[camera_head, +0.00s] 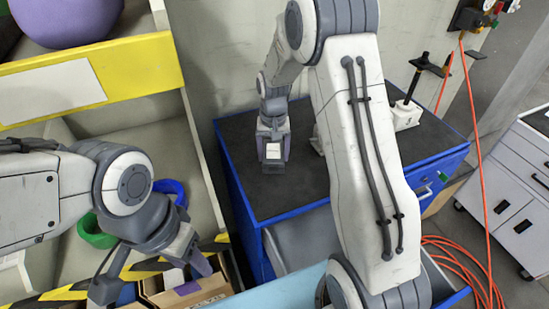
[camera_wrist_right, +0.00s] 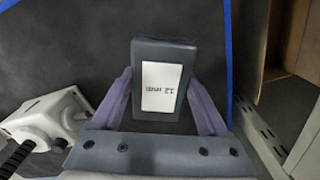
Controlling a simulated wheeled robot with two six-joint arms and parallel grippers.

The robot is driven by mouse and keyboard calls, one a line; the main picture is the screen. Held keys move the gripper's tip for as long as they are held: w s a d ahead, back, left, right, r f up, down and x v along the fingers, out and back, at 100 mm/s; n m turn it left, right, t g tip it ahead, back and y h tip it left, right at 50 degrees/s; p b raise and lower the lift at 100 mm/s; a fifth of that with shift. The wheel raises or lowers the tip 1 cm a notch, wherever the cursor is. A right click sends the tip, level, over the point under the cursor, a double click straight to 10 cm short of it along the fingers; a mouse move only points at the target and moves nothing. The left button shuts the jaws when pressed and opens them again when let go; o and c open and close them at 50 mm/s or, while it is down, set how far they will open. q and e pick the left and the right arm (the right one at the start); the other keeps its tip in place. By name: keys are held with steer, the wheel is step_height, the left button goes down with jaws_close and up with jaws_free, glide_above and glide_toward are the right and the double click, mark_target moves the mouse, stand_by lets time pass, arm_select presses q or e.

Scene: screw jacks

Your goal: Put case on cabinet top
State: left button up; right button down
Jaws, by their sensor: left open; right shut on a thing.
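The case (camera_wrist_right: 165,108) is a small dark grey box with a white label reading "12 mm", upside down in the right wrist view. My right gripper (camera_wrist_right: 166,112) is shut on it, a purple finger on each side. In the head view the case (camera_head: 273,152) is over the black top of the blue cabinet (camera_head: 245,193), near its left part. I cannot tell whether it touches the surface. My left gripper (camera_head: 152,280) is open and empty at the lower left, above cardboard boxes.
A white screw jack (camera_head: 405,115) with a black rod stands at the cabinet top's back right. At left is a shelf with a yellow edge (camera_head: 130,65), and green (camera_head: 92,232) and blue rings. Orange cables (camera_head: 468,265) lie on the floor at right, near a white drawer unit (camera_head: 515,190).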

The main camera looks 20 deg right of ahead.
step_height(320, 180, down, 3)
steer(key=shift+f+p, duration=0.15)
steer(key=shift+p, duration=0.7)
steer(key=shift+f, duration=0.25)
steer(key=shift+f, duration=0.2)
jaws_free()
steer(key=shift+s, duration=0.1)
steer(key=shift+r, duration=0.1)
